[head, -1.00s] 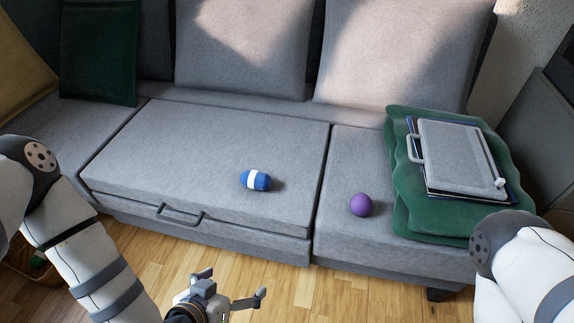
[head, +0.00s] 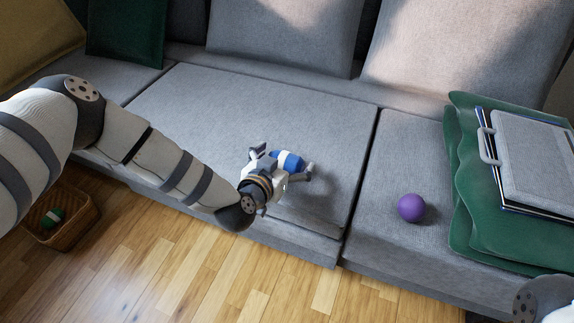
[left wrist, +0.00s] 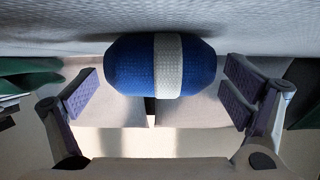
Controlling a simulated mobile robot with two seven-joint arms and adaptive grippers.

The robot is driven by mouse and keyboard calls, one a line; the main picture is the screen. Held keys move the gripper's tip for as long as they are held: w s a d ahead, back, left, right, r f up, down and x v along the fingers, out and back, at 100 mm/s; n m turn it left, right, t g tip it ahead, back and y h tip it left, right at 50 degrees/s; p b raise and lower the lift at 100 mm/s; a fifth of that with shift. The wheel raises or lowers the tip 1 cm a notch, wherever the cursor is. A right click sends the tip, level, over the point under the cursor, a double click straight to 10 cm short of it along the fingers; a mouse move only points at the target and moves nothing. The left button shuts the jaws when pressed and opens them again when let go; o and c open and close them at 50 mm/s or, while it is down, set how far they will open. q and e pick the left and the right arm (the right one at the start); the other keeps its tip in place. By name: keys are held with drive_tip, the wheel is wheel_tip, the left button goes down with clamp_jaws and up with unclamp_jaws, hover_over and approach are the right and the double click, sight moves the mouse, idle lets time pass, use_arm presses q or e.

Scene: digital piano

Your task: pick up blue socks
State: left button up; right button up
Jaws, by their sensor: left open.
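The blue socks (head: 287,161) are a rolled bundle with a white band, lying on the grey sofa seat (head: 250,110). They also show in the left wrist view (left wrist: 130,66), large and centred near the top. My left gripper (head: 283,163) is open at the socks, with one finger on each side of them. In the left wrist view the fingers (left wrist: 160,95) stand apart from the bundle, with a gap on both sides. My right gripper is out of view; only part of my right arm shows at the bottom right corner.
A purple ball (head: 411,208) lies on the seat to the right. Beyond it, a green folded cloth (head: 462,215) carries a grey case (head: 545,150). A wicker basket (head: 75,228) with a green rolled item (head: 53,217) stands on the wooden floor at left.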

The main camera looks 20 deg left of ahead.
use_arm(q)
drive_tip(key=shift+w, duration=0.2)
drive_tip(key=c, duration=1.2)
